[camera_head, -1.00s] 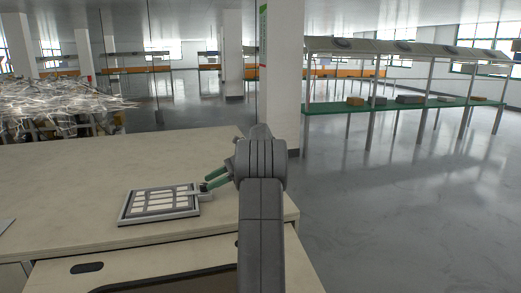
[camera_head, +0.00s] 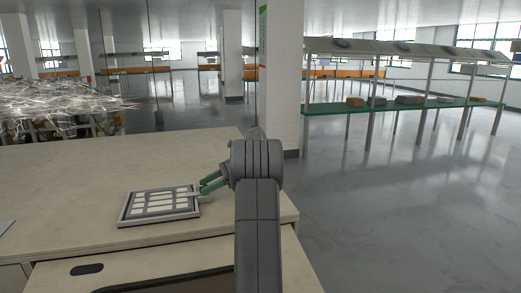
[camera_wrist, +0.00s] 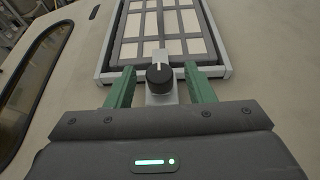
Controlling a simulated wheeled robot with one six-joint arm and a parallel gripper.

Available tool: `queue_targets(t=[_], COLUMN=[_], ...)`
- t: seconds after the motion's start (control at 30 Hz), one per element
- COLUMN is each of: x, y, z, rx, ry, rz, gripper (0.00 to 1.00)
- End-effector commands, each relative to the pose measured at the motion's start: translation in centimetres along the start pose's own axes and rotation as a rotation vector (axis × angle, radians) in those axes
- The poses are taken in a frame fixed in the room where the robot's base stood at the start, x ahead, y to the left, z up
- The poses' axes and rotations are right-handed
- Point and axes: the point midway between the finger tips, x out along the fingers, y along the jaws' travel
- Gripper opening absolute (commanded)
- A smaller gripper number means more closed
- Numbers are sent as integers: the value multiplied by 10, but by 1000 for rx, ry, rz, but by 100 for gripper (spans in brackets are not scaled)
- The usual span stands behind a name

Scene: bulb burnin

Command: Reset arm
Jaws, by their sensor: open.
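My gripper (camera_head: 207,184) is in the head view at the right end of a flat grey-framed panel (camera_head: 126,219) with pale rectangular cells. In the wrist view my gripper (camera_wrist: 161,82) has its two green fingers apart. A black round knob (camera_wrist: 159,74) with a white mark sits between the fingers, with a visible gap on each side. The knob stands on a light grey tab at the near edge of the panel (camera_wrist: 225,72). The fingers do not touch the knob as far as I can see.
The panel lies on a pale worktop (camera_head: 70,165) that is mostly bare. A pile of pale strands (camera_head: 55,98) is at the back left. A green shelf (camera_head: 385,106) with several boxes stands beyond open floor on the right.

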Motion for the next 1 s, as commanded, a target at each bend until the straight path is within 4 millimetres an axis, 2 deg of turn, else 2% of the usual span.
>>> queue_targets(t=[0.6,0.63,0.7,1.0], x=[-122,-107,-92,-34], y=[0,0,0,0], z=[4,-2,-3,2], rx=[-1,-2,-2,1], ry=[0,-1,-1,-1], rz=[-12,-4,1,2], gripper=[48,48,48,48])
